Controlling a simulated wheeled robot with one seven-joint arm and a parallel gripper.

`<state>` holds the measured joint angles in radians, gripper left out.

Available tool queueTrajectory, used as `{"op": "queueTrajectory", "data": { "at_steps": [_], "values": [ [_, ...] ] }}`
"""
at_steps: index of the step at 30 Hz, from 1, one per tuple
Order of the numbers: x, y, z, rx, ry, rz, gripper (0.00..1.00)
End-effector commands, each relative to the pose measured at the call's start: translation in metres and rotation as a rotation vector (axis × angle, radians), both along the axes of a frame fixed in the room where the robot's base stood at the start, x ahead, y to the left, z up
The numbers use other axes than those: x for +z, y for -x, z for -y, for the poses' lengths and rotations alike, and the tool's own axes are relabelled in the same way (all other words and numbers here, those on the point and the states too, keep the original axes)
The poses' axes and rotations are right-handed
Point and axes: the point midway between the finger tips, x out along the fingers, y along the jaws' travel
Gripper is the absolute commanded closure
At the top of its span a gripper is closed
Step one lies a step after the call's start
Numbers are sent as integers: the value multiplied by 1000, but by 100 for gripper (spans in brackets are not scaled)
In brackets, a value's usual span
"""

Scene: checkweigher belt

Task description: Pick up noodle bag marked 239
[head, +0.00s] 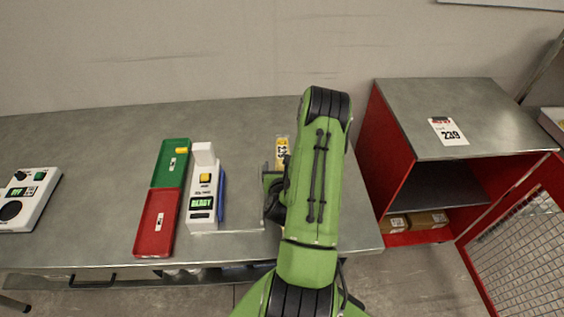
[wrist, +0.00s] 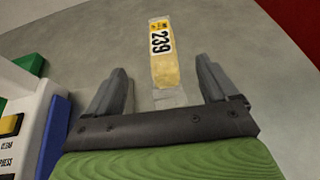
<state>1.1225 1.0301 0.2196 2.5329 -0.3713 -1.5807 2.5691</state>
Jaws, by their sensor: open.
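The noodle bag marked 239 (wrist: 164,67) lies on the grey table, a narrow yellowish packet with a white and yellow label. In the wrist view it lies ahead of my gripper (wrist: 162,85), with its near end between the two fingers. The fingers stand apart on either side and do not touch it. In the head view the far part of the bag (head: 282,149) shows just left of my green arm, which hides the rest. My gripper (head: 268,185) is partly hidden there by the arm.
A checkweigher unit reading READY (head: 203,200) stands left of my gripper. Green (head: 163,172) and red (head: 155,225) trays lie beyond it. A red cabinet (head: 393,190) with a grey top and a 239 card (head: 448,131) stands at the right.

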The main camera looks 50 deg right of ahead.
Motion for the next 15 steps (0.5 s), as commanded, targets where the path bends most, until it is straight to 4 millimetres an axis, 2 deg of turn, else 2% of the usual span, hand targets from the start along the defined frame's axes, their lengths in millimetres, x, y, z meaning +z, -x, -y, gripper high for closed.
{"op": "queueTrajectory", "data": {
  "at_steps": [2, 7, 15],
  "values": [
    [-8, -9, 13, 2, 6, 2, 14],
    [-9, -25, 35, 1, 0, 2, 14],
    [-22, -40, 53, 3, 1, 2, 14]
  ]
}}
